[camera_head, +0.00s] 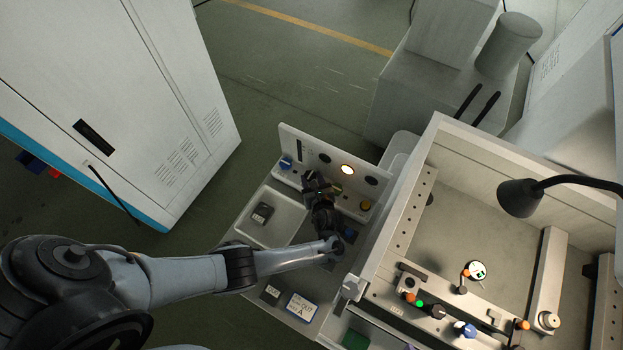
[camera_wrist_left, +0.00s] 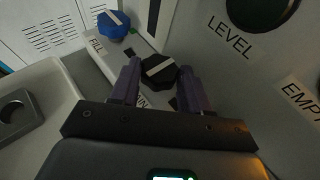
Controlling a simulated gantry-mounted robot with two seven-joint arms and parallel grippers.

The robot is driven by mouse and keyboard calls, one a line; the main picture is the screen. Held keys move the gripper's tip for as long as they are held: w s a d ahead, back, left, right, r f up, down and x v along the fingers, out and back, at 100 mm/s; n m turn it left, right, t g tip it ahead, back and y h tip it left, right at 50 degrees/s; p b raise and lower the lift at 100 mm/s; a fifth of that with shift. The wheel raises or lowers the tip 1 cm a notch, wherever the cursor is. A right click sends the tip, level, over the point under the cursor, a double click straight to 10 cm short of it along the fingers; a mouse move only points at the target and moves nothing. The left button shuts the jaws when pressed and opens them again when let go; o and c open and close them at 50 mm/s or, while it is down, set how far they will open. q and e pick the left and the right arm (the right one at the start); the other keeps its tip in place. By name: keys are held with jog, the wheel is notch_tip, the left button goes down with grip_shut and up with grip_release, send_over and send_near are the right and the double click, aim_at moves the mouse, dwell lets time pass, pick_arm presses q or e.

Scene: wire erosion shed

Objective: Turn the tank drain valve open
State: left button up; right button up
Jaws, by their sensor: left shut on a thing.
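The drain valve (camera_wrist_left: 160,71) is a black faceted knob with a pale bar across its top, in the left wrist view. The bar runs slantwise, rising to the right. The letters "AIN" show on the label below it, the rest covered. My left gripper (camera_head: 311,183) is at the valve panel (camera_head: 290,139), with one purple finger on each side of the black knob, shut on it. In the head view the gripper hides the knob. My right gripper is not in view.
A blue knob (camera_wrist_left: 113,24) stands left of the black one. A lit round lamp (camera_head: 347,169) glows on the panel. A pale tray (camera_head: 287,227) holding a dark block (camera_head: 262,213) lies left of my forearm. The walled machine tank (camera_head: 384,245) stands to the right.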

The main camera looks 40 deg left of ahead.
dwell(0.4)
pick_arm(q)
jog(key=o, duration=0.8)
jog(key=shift+a+f+t, duration=0.1)
jog(key=shift+t, duration=0.2)
